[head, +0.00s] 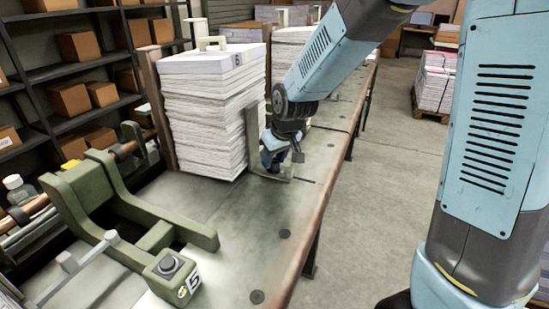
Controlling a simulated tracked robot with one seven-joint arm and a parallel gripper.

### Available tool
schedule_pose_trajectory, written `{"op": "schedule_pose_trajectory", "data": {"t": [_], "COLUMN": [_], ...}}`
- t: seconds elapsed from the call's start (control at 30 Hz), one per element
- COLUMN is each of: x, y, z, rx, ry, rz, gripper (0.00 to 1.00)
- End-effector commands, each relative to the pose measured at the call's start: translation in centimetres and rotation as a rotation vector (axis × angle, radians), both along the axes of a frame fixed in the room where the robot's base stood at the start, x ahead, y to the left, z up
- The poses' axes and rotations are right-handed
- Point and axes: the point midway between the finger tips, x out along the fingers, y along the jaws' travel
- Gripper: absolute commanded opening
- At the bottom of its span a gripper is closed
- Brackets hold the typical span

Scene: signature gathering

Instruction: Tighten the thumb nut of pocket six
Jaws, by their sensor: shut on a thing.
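The paper stack of pocket six (205,115) stands tall on the bench, with a marker reading 6 near its top. A pale metal guide (251,140) stands upright against its right side, with a foot on the bench top. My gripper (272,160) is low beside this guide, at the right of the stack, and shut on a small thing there. From its place by the guide, this looks to be the thumb nut of pocket six. The nut is hidden behind the fingers and my wrist, so its turn and seating cannot be seen.
A green arm frame (120,205) with a label reading 5 and a dark knob (170,264) is at the front left. More paper stacks stand behind my arm. Shelves with cardboard boxes (78,46) line the left. The bench edge drops to open floor (372,215) on the right.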

Motion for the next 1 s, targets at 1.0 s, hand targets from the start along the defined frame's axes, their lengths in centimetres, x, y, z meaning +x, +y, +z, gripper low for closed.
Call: {"op": "schedule_pose_trajectory", "data": {"t": [1.0], "x": [0.01], "y": [0.27], "z": [0.08], "rx": [0.001], "ry": [-0.002], "rz": [-0.468], "gripper": [0.09]}}
